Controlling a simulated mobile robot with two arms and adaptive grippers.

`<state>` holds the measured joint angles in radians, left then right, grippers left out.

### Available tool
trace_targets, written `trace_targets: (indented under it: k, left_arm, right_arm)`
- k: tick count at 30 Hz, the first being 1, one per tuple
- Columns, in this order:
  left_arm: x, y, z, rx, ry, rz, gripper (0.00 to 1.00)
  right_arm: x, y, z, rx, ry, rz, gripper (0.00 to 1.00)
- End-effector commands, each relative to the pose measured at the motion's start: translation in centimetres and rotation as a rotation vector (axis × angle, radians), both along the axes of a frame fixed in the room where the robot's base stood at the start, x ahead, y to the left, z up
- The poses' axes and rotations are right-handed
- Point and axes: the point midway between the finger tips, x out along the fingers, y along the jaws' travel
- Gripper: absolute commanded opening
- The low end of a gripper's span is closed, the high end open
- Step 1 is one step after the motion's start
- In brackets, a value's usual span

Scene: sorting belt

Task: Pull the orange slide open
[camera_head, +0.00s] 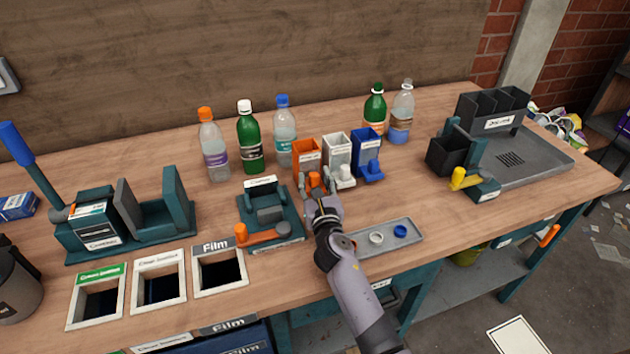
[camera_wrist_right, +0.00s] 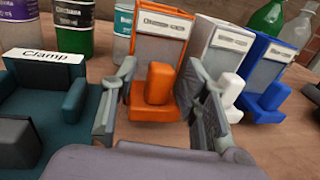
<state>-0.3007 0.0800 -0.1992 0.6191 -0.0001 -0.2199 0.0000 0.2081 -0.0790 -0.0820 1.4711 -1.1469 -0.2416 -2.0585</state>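The orange slide (camera_head: 306,153) stands on the bench as the left one of three small dispensers. In the right wrist view the orange slide (camera_wrist_right: 157,50) is upright, with an orange knob (camera_wrist_right: 160,84) at its lower front. My right gripper (camera_head: 316,184) is at the front of it. In the wrist view the fingers of my right gripper (camera_wrist_right: 160,100) are apart, one on each side of the knob, with gaps visible. My left gripper is not in view.
A white dispenser (camera_head: 337,150) and a blue one (camera_head: 367,148) stand close on the right. A teal clamp (camera_head: 268,208) is on the left. A grey tray (camera_head: 386,248) with caps lies in front. Several bottles stand behind, including a green one (camera_head: 250,138).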

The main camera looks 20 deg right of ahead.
Motion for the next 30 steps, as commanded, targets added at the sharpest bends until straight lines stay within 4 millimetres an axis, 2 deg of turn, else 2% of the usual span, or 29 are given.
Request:
trace_targets:
  k: [2,18,30]
  left_arm:
    - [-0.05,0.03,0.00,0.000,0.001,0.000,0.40]
    - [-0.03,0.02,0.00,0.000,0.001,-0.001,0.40]
    - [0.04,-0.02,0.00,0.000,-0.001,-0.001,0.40]
  right_arm:
    - [-0.02,-0.01,-0.01,0.000,0.000,0.000,0.36]
    - [-0.04,0.00,-0.01,0.000,0.000,0.000,0.00]
    - [-0.04,0.01,-0.02,0.001,0.000,0.000,0.00]
